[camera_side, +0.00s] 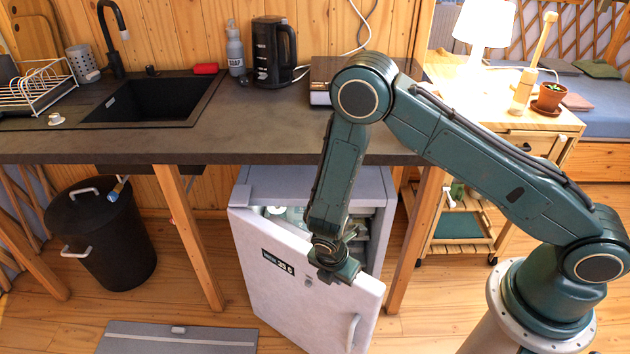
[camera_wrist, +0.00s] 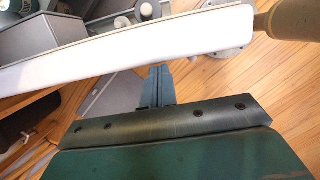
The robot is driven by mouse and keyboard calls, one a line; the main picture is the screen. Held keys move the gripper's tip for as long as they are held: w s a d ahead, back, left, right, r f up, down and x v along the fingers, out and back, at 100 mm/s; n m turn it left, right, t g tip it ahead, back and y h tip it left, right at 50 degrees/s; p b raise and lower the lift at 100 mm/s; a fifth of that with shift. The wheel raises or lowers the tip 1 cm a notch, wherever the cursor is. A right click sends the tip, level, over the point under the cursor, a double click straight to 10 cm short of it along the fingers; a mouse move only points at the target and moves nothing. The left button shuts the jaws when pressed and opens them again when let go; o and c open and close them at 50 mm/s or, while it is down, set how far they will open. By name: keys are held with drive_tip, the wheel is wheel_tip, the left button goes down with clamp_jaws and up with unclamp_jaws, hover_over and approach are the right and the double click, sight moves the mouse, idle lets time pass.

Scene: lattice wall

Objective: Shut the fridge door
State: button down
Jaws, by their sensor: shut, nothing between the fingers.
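The fridge (camera_side: 297,183) is a small grey unit under the counter. Its white door (camera_side: 292,278) stands ajar, and items on the inside show behind its top edge. The door has a handle (camera_side: 352,332) at its lower right. My gripper (camera_side: 338,272) is shut and empty at the door's upper edge, pointing down; I cannot tell whether it touches the door. In the wrist view the shut fingers (camera_wrist: 160,85) are just below the door's long white edge (camera_wrist: 140,45), and part of the open inside shows beyond it.
The dark countertop (camera_side: 230,140) runs above the fridge, with wooden legs (camera_side: 190,240) on both sides. A black bin (camera_side: 100,235) stands at the left. A grey flat panel (camera_side: 178,338) lies on the floor at the front. A wooden cart (camera_side: 462,228) stands at the right.

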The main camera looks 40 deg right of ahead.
drive_tip(key=w+d+n, duration=0.2)
drive_tip(key=w+d, duration=0.1)
drive_tip(key=d, duration=0.6)
drive_tip(key=w+d+n, duration=0.2)
drive_tip(key=w+d, duration=0.1)
drive_tip(key=d, duration=0.6)
drive_tip(key=shift+w+d+t, duration=0.25)
drive_tip(key=shift+t, duration=0.15)
drive_tip(key=s+a+r, duration=0.4)
drive_tip(key=a+r, duration=0.1)
drive_tip(key=r, duration=0.4)
drive_tip(key=shift+r, duration=0.35)
